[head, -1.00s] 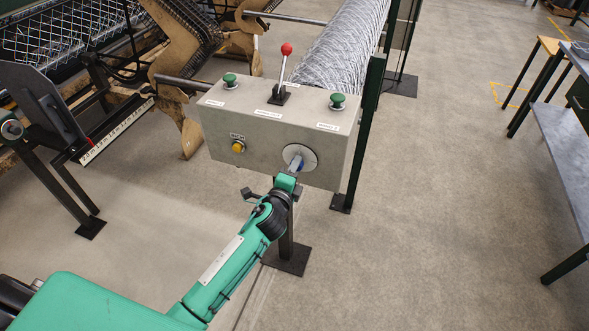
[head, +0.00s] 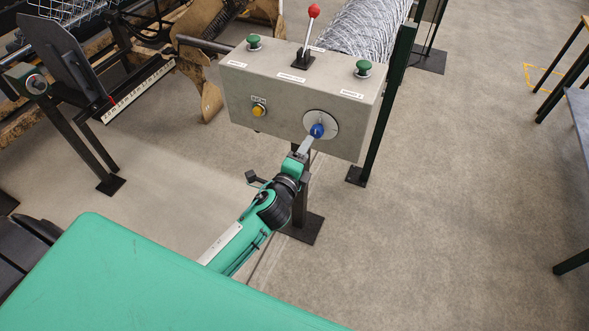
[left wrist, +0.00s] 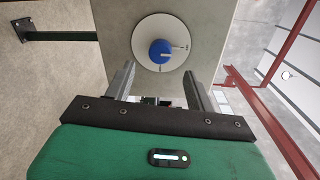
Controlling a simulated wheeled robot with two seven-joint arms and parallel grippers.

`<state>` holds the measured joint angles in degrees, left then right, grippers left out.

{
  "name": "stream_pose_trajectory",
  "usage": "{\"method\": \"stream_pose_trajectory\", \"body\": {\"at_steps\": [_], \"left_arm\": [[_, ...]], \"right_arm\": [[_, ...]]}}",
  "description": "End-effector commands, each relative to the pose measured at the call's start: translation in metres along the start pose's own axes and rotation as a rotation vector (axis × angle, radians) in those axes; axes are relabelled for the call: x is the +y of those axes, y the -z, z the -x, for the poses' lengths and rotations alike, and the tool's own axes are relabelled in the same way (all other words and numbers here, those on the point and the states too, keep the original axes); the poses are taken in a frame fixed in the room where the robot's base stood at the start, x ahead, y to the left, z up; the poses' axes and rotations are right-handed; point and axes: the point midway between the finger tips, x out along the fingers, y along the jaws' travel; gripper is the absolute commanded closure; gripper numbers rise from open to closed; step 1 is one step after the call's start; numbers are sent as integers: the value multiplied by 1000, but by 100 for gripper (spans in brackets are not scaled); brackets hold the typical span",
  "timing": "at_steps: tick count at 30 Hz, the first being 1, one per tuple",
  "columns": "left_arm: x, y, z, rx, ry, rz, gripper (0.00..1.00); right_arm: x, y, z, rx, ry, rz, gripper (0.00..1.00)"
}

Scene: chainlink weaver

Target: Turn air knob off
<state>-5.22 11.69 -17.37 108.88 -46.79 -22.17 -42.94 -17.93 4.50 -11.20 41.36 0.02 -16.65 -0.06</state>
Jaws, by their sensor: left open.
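The air knob (head: 317,131) is a blue knob on a round pale plate (head: 331,122) at the lower right of the front of a grey control box. In the left wrist view the knob (left wrist: 160,51) sits beyond the fingertips, with a white mark line on its face. My left gripper (head: 305,146) is just below and in front of the knob in the head view. In the left wrist view its two fingers (left wrist: 162,78) are spread apart with nothing between them, and the knob appears clear of them. My right gripper is not in view.
The control box (head: 285,105) also has green buttons (head: 363,68), a yellow button (head: 258,111) and a red-topped lever (head: 313,11). It stands on a post. A dark green post (head: 390,90) is close on its right. Open floor (head: 460,200) lies to the right.

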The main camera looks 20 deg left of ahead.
Motion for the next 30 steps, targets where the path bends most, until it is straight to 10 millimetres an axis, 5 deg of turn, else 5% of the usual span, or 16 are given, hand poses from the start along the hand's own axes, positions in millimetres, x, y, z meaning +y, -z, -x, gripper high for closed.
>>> {"method": "stream_pose_trajectory", "body": {"at_steps": [12,30], "left_arm": [[1,0,61,-1,-1,-1,44],[0,0,67,-1,0,-1,44]], "right_arm": [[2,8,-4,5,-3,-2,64],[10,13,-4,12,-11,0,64]]}}
